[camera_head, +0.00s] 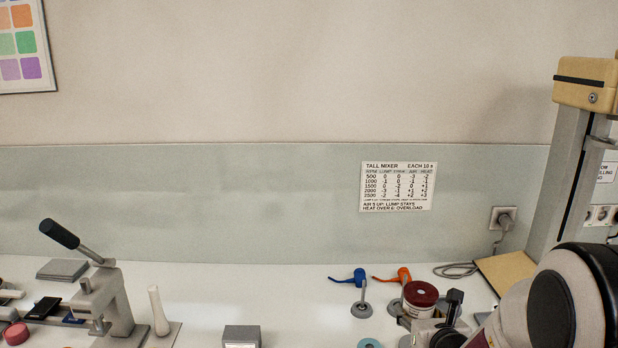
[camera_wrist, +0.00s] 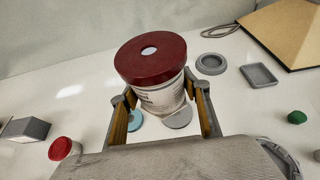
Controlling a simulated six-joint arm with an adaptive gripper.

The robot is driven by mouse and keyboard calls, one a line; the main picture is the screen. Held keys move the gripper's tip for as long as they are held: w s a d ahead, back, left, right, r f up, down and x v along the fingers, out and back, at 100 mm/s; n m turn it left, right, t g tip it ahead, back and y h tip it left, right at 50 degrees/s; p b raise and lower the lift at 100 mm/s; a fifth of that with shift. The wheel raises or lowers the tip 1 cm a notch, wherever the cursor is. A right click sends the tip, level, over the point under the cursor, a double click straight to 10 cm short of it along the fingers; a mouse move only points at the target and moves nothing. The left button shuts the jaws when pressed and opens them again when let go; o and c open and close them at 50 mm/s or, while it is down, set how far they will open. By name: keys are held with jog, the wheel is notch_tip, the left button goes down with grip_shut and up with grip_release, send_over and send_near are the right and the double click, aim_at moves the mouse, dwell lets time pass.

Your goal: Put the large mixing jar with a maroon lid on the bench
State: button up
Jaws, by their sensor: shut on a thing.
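The large mixing jar has a maroon lid (camera_head: 421,293) with a pale round spot on top and a white labelled body. In the wrist view the jar (camera_wrist: 158,98) stands between the two fingers of my gripper (camera_wrist: 163,105), which is shut on its body below the lid. In the head view my gripper (camera_head: 436,328) is at the lower right, partly hidden by my arm. The jar looks roughly upright, slightly tilted in the wrist view. The white bench (camera_head: 280,295) lies below; I cannot tell whether the jar's base touches it.
A blue-topped stand (camera_head: 359,280) and an orange-topped one (camera_head: 398,276) are close behind the jar. A tall mixer (camera_head: 570,160) stands right. A lever press (camera_head: 98,300), a pale pestle-like piece (camera_head: 158,312) and a grey block (camera_head: 241,336) are left. The bench middle is clear.

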jog(key=shift+a, duration=0.2)
jog(key=shift+a+f, duration=0.2)
jog(key=shift+a, duration=0.05)
jog(key=w+a+n+g+y, duration=0.2)
jog(key=w+a+n+y, duration=0.1)
jog(key=a, duration=0.7)
jog(key=w+a+n+g+y, duration=0.2)
jog(key=w+a+n+y, duration=0.2)
jog(key=a, duration=0.7)
jog(key=w+a+n+g+y, duration=0.2)
jog(key=w+a+n+y, duration=0.1)
jog(key=a, duration=0.8)
jog(key=shift+w+r+n+g+y, duration=0.15)
jog(key=shift+w+n+g+y, duration=0.15)
jog(key=shift+n+y, duration=0.5)
jog(key=shift+f, duration=3.15)
